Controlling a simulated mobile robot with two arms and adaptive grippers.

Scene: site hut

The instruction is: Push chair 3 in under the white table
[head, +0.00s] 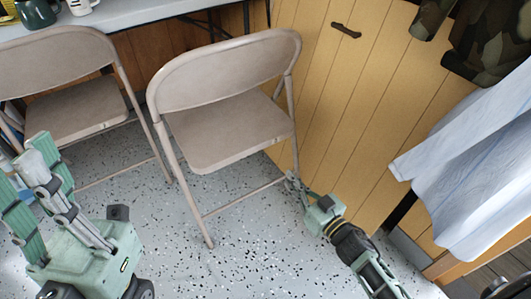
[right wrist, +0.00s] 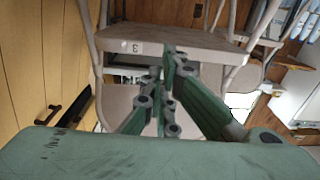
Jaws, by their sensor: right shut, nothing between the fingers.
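A second beige folding chair (head: 75,108) stands to the left, close to the table. A dark green mug (head: 38,13) and a white mug (head: 80,6) are on the table. A wooden wall (head: 345,95) and hanging clothes (head: 470,160) bound the right. Speckled floor (head: 250,245) is open in front.

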